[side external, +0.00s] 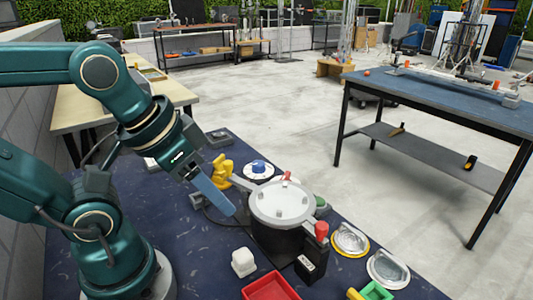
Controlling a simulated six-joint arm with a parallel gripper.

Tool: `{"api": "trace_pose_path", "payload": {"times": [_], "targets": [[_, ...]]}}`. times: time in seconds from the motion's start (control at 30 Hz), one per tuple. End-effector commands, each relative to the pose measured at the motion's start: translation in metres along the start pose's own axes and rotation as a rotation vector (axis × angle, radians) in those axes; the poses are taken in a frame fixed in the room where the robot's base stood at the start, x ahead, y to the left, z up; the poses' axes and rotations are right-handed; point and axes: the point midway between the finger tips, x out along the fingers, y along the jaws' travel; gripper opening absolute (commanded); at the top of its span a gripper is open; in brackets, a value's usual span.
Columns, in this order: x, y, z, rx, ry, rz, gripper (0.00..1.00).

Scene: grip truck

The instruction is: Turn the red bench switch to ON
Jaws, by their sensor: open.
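A red knob (321,231) shows at the front right of the pot, just above a small black box (311,264) with a pale mark. It looks like the red bench switch, but its ON or OFF setting is too small to read. My gripper (221,200) is open and empty, pointing down to the right above the dark blue mat (185,235). It is left of the pot, well apart from the red knob. One blue-grey finger shows clearly; the other is hidden or unclear.
A lidded pot (281,205) stands between my gripper and the red knob. A yellow object (222,174), a blue-topped dial (258,168), a white cube (243,262), a red tray (270,288) and round metal lids (350,240) crowd the mat. Bare mat lies left of the cube.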

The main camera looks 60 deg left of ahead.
Motion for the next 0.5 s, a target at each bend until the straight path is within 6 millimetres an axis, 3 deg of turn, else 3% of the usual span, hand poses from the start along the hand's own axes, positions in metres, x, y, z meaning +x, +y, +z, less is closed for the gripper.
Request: {"api": "trace_pose_path", "payload": {"times": [0.23, 0.5], "targets": [[-0.032, -0.004, -0.063, -0.076, 0.007, -0.011, 0.47], [-0.028, -0.021, -0.139, -0.188, -0.078, -0.045, 0.47]]}}
